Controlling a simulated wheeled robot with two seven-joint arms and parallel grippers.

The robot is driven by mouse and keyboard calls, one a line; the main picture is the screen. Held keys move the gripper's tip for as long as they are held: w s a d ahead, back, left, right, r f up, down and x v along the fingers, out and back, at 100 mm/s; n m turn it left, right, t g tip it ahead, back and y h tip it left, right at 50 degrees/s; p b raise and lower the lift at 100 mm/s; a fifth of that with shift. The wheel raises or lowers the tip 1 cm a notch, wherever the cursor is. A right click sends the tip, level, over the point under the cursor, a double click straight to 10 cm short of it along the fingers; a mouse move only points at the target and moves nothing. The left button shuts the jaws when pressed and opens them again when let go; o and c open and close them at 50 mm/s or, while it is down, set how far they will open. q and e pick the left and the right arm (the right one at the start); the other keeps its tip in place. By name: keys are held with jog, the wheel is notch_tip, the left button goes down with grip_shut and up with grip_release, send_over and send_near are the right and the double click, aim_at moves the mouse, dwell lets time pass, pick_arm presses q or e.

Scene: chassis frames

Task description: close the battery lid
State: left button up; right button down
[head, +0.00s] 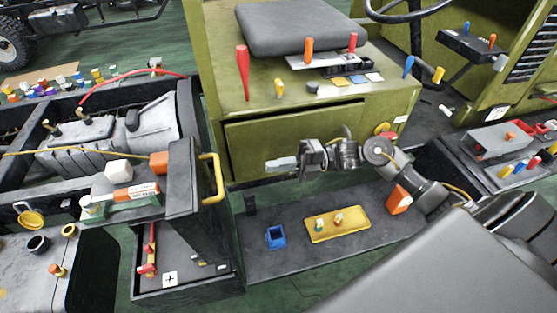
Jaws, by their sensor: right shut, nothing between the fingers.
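The battery lid (183,185) is a dark panel standing upright and open, with a yellow handle (211,178) on its right side. Below it is the open black battery box (190,290), with a red part and a white plus label inside. My right gripper (270,164) reaches in from the right, in front of the green seat base. It is shut and empty, pointing left, with a visible gap between its tips and the yellow handle. My left gripper is not in view.
A dark step (290,262) on the right of the box carries a blue cup (275,237), a yellow tray (350,234) and an orange block (398,200). The engine bay (105,135) lies left of the lid. The green seat base (290,140) stands behind my gripper.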

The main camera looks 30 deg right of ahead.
aim_at(220, 173)
jog(key=p+x, duration=0.2)
jog(key=x, duration=0.2)
jog(key=p+x, duration=0.2)
jog(key=x, duration=0.3)
jog(key=shift+a+r, duration=0.15)
jog(key=shift+r, duration=0.1)
jog(key=shift+w+a+f, duration=0.15)
jog(key=shift+a, duration=0.4)
jog(key=shift+a, duration=0.1)
